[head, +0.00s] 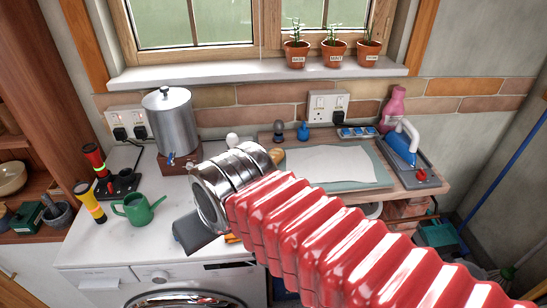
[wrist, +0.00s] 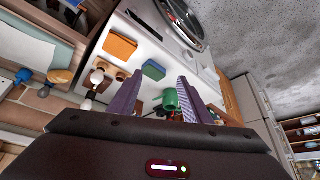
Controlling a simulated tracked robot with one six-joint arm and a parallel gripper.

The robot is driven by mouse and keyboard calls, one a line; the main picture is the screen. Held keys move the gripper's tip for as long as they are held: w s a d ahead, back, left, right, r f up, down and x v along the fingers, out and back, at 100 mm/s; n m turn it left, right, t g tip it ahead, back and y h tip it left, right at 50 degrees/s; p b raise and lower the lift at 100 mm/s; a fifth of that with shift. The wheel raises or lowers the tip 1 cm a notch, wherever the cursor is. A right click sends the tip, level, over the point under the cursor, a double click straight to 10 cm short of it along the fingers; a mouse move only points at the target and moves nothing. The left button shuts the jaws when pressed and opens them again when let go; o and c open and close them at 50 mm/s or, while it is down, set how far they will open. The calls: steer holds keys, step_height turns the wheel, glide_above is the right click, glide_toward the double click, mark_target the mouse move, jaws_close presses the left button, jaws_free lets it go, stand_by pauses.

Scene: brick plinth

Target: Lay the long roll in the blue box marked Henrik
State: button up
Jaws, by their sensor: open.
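I cannot make out a long roll in either view, nor a blue box with the name Henrik. My gripper (wrist: 160,82) is open in the wrist view, its two purple fingers apart with nothing held between them. It points over the white worktop (head: 135,235), which shows beyond the fingers. In the head view my red ribbed arm and its silver end hide part of the worktop, and the fingers are not clear there.
A green watering can (head: 138,208), yellow torch (head: 90,204) and metal urn (head: 171,122) stand at left. An orange sponge (wrist: 120,46) and green sponge (wrist: 154,70) lie on the worktop. Pots (head: 333,52) line the sill.

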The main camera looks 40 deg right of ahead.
steer(key=shift+o, duration=0.2)
steer(key=w+d+r+m+g, duration=0.1)
steer(key=w+d+r+m, duration=0.3)
steer(key=w, duration=0.4)
steer(key=shift+d+r+h, duration=0.3)
steer(key=shift+d, duration=0.6)
steer(key=m+g, duration=0.3)
steer(key=m, duration=0.8)
glide_above(275, 152)
steer(key=s, duration=0.2)
step_height(275, 152, down, 6)
steer(key=shift+w+d+r+y, duration=0.1)
steer(key=shift+w+d+y, duration=0.15)
steer(key=shift+y, duration=0.15)
steer(key=f, duration=0.5)
steer(key=w+f, duration=0.1)
steer(key=f, duration=0.2)
steer(key=shift+a+f, duration=0.2)
steer(key=shift+f, duration=0.1)
